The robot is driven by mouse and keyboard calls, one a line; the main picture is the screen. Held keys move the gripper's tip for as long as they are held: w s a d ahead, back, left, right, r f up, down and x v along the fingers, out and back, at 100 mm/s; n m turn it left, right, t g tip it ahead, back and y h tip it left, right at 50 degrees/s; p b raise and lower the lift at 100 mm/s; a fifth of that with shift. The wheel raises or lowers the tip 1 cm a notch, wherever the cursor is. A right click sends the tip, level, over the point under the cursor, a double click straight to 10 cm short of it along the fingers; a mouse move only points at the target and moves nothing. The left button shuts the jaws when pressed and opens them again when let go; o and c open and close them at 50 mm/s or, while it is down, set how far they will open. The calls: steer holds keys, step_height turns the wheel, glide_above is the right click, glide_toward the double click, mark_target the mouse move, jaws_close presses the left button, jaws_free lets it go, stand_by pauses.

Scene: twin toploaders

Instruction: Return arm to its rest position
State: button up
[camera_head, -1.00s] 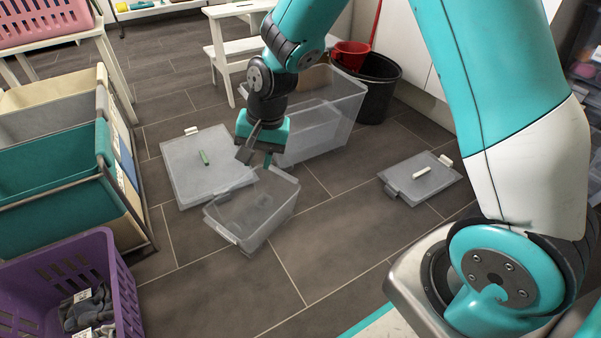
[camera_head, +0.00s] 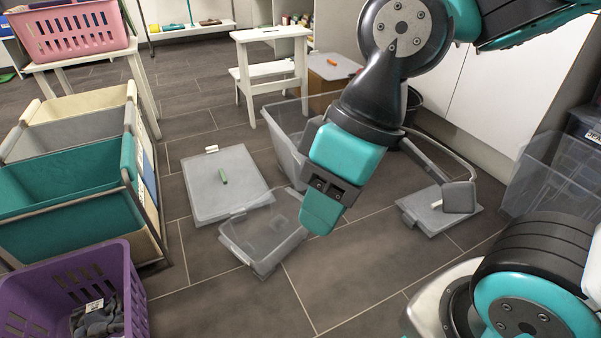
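My gripper (camera_head: 323,208) hangs in the middle of the view, tilted down and left, in front of the large clear bin. Its teal and dark grey end is seen from the side, so I cannot tell whether its fingers are apart. I see nothing held in it. My arm comes in from the upper right and hides part of the large clear bin (camera_head: 284,140).
Another lid (camera_head: 420,213) lies right. Laundry hampers (camera_head: 75,185) and a purple basket (camera_head: 40,290) stand left. A white step stool (camera_head: 243,90) is behind. The front floor is clear.

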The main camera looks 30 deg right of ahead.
step_height(320, 180, up, 48)
steer(key=p, duration=4.8)
steer(key=shift+r, duration=0.15)
